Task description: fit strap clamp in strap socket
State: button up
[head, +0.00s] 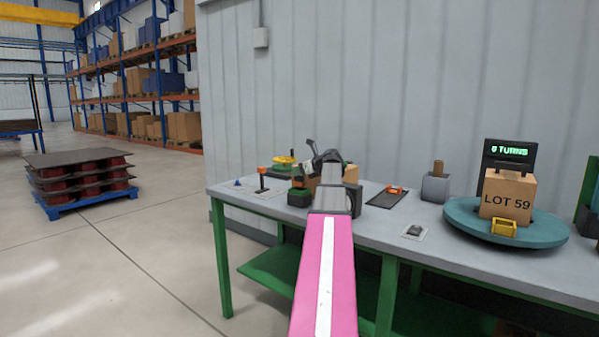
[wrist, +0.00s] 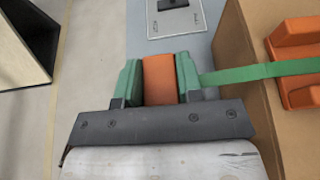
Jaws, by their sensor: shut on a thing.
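In the wrist view my gripper (wrist: 159,78) has its two green fingers closed on the sides of an orange block, which looks like the strap clamp (wrist: 160,80). A green strap (wrist: 255,71) runs from beside the right finger to an orange bracket (wrist: 296,60) on a brown box (wrist: 262,108). I cannot tell whether this bracket is the strap socket. The clamp's far end and what lies under it are hidden. In the head view my arm covers most of the gripper area, and the held block is not clear there.
A pale plate with a dark insert (wrist: 172,12) lies ahead of the fingers. The grey bench (head: 385,230) also carries a dark tray with an orange part (head: 396,189), a teal turntable (head: 465,225) with a "LOT 59" box (head: 508,192), and a "0 TURNS" display (head: 509,150).

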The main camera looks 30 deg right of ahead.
aim_at(299, 178)
jog(key=shift+f, duration=1.45)
dwell(1.6)
jog(key=o, duration=1.1)
jog(key=shift+c, duration=0.2)
jog(key=shift+s, duration=0.15)
